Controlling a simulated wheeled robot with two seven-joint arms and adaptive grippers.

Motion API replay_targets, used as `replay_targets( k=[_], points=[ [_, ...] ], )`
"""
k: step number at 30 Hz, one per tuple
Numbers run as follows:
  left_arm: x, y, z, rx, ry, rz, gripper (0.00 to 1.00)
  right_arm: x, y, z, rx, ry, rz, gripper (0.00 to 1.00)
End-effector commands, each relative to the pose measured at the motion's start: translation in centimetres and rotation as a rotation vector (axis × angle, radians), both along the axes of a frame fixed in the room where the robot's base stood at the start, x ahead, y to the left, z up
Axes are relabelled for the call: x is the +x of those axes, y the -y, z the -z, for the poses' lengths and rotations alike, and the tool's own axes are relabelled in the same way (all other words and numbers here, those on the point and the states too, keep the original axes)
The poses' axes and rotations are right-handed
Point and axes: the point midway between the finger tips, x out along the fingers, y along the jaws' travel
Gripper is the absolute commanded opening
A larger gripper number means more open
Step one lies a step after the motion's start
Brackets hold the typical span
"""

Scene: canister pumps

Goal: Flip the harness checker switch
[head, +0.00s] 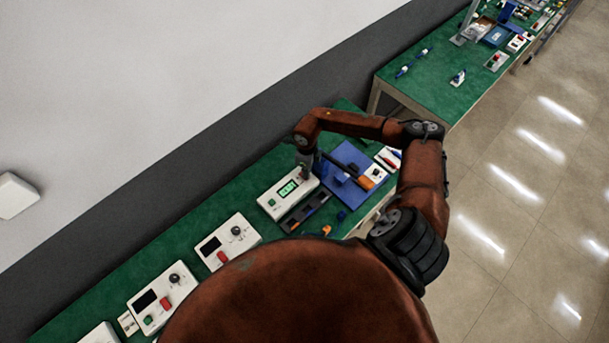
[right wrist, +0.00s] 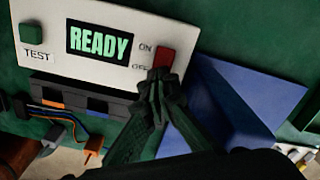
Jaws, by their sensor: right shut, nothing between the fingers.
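The harness checker (head: 284,192) is a white box on the green bench in the head view, with a lit green display. In the right wrist view the checker (right wrist: 110,22) fills the upper left; its display (right wrist: 98,40) reads READY. A green TEST button (right wrist: 31,33) is at its left. The red switch (right wrist: 164,58) is at its right, beside ON and OFF labels. My right gripper (right wrist: 158,78) is shut and empty, its tips at the lower edge of the switch and partly covering it and the OFF label. Contact is hard to tell. My left gripper is not in view.
A dark connector strip (right wrist: 80,97) with coloured wires lies below the checker. A blue fixture (right wrist: 235,100) stands to its right. Other white instrument boxes (head: 229,241) line the bench at left. A second green bench (head: 440,80) stands beyond, with tiled floor at right.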

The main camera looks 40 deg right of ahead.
Motion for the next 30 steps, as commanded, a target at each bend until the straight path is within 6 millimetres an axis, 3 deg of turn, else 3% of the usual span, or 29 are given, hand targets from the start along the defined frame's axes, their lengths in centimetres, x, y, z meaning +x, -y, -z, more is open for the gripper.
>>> replay_targets(
  k=[14, 30],
  points=[
    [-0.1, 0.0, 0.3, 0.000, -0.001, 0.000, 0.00, 0.0, 0.0, 0.4, 0.000, 0.000, 0.000, 0.00],
    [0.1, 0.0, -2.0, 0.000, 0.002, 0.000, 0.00, 0.0, 0.0, -3.5, -0.001, 0.001, -0.001, 0.00]
  ],
)
